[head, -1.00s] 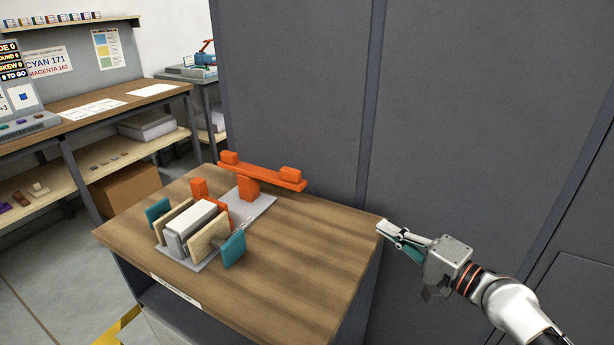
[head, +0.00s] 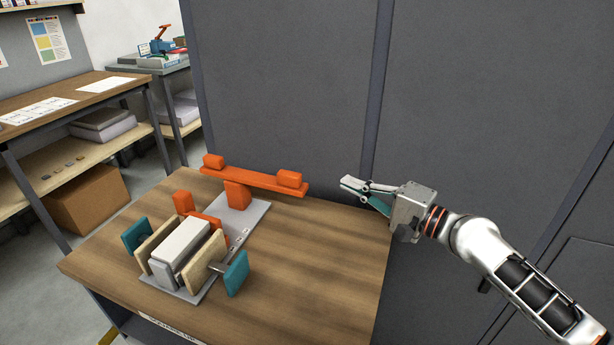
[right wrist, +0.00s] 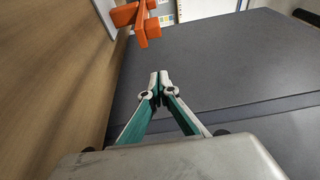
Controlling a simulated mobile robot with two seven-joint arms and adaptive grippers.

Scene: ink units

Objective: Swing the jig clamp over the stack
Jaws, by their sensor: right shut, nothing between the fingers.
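The jig clamp is an orange bar (head: 256,180) on an orange post, standing on a grey base plate (head: 246,217) at the back of the wooden table. The bar lies behind the stack, not over it, with a raised block at each end. The stack (head: 186,249) is grey-white blocks between tan plates and teal end pads. In the right wrist view the orange clamp (right wrist: 143,20) shows at the top. My right gripper (head: 345,184) is shut and empty, right of the bar's right end and apart from it. My left gripper is not in view.
The wooden table top (head: 310,255) is clear right of the jig. A dark grey panel wall (head: 285,90) stands close behind the table. A shelf bench (head: 75,100) with a cardboard box (head: 85,198) is at the left.

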